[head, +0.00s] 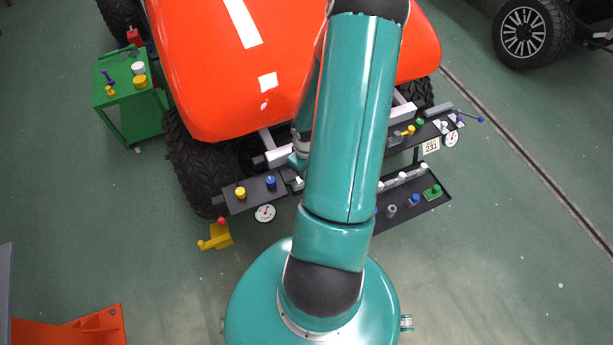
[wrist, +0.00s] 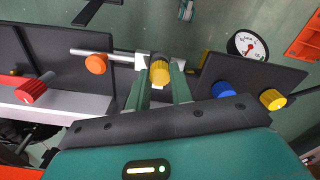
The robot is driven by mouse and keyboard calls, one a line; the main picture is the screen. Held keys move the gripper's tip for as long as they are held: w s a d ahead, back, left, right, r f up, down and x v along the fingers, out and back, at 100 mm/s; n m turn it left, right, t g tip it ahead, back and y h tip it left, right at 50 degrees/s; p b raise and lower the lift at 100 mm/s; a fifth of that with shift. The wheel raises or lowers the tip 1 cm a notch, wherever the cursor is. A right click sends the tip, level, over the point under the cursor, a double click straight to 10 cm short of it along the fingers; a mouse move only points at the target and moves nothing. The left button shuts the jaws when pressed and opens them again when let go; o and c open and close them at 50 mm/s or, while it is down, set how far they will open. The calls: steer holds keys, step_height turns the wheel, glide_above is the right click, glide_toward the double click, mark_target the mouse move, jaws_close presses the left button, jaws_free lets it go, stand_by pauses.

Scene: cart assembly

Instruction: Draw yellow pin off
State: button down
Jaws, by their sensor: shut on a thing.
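A yellow pin (wrist: 160,70) with a round knob stands between my gripper's two green fingertips in the wrist view, against a small white bracket. My gripper (wrist: 158,84) is shut on it. The view is from above, and I cannot tell whether the pin's lower end is still in the bracket. In the head view my arm hides the fingertips and this pin. Another yellow knob (wrist: 272,99) stands beside a blue knob (wrist: 222,89) on the dark plate; the head view also shows this yellow knob (head: 240,193) and the blue one (head: 271,183).
A grey rod with an orange disc (wrist: 96,64) and a red knob (wrist: 33,90) lie left of my fingers. A round dial (wrist: 248,45) hangs by the plate. The orange-bodied cart (head: 220,90) stands ahead; a green trolley (head: 125,103) is at left.

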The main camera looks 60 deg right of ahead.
steer(key=shift+r, duration=3.65)
